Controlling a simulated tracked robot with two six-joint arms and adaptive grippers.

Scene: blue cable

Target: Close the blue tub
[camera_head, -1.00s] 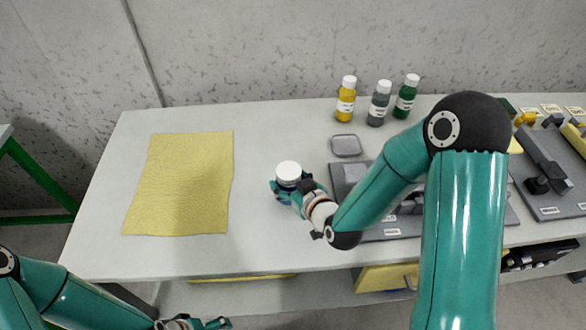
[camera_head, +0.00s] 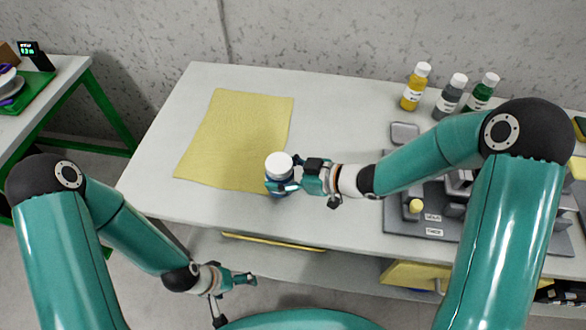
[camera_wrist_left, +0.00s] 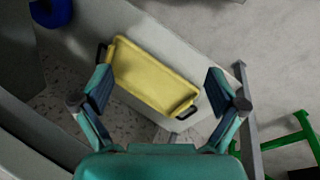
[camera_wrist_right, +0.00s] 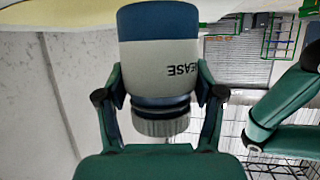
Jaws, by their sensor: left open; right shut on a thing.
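The blue tub (camera_head: 281,188) has a pale label and a white ribbed lid (camera_head: 279,164) on top. My right gripper (camera_head: 283,187) is shut around its body from the right, near the yellow cloth's front right corner. In the right wrist view the tub (camera_wrist_right: 163,55) appears upside down, with part of a label reading "EASE". A dark blue band shows between label and lid (camera_wrist_right: 160,122); I cannot tell how tight the lid sits. I cannot tell if the tub touches the table. My left gripper (camera_head: 246,279) is open and empty, low in front of the table.
The yellow cloth (camera_head: 235,140) lies flat on the table (camera_head: 335,100). Yellow, grey and green bottles (camera_head: 448,96) stand at the back right. A small grey dish (camera_head: 404,132) and a grey fixture board (camera_head: 400,215) lie on the right. A yellow tray (camera_wrist_left: 150,75) sits below the tabletop.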

